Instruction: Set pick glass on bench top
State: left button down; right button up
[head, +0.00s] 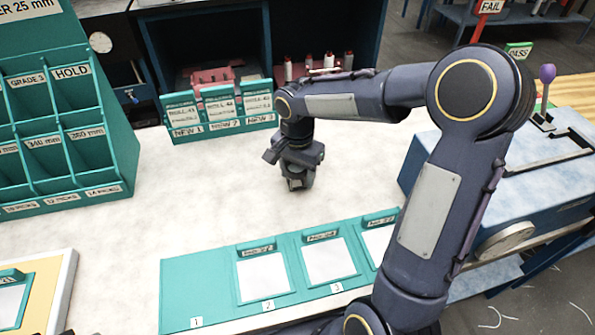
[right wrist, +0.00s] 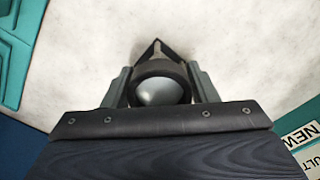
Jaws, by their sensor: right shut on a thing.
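My right gripper (head: 297,183) points down over the pale bench top (head: 215,205), between the rack of cards and the teal numbered board. In the right wrist view, the fingers of my right gripper (right wrist: 161,78) are closed on the two sides of the pick glass (right wrist: 160,93), a dark-rimmed piece with a round grey lens. A dark pointed part sticks out beyond the lens. In the head view the pick glass is mostly hidden by the gripper. I cannot tell whether it touches the bench top. My left gripper is not in view.
A teal rack marked NEW 1 to NEW 3 (head: 222,112) stands behind the gripper. A teal board (head: 205,275) with numbered card places lies in front. A pigeonhole rack (head: 62,135) is at left, a blue machine (head: 530,180) at right. The bench around the gripper is clear.

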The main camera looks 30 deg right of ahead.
jog(key=shift+f, duration=0.1)
jog(key=o, duration=1)
